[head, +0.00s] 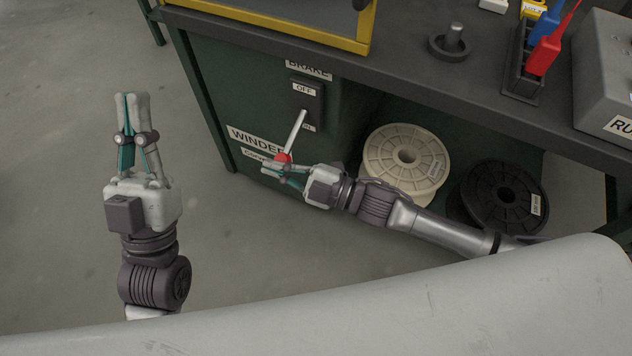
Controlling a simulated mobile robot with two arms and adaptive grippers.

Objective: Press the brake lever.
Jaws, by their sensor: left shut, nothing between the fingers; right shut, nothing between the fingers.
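The brake lever (294,131) has a pale rod and a red knob (283,157). It comes out of a dark switch box (308,100) under the BRAKE label, on the green cabinet front. My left gripper (132,98) is shut and empty, pointing up over the floor at the left, apart from the cabinet.
A yellow-framed panel (300,38) sits above the lever. The floor (60,180) at left is clear.

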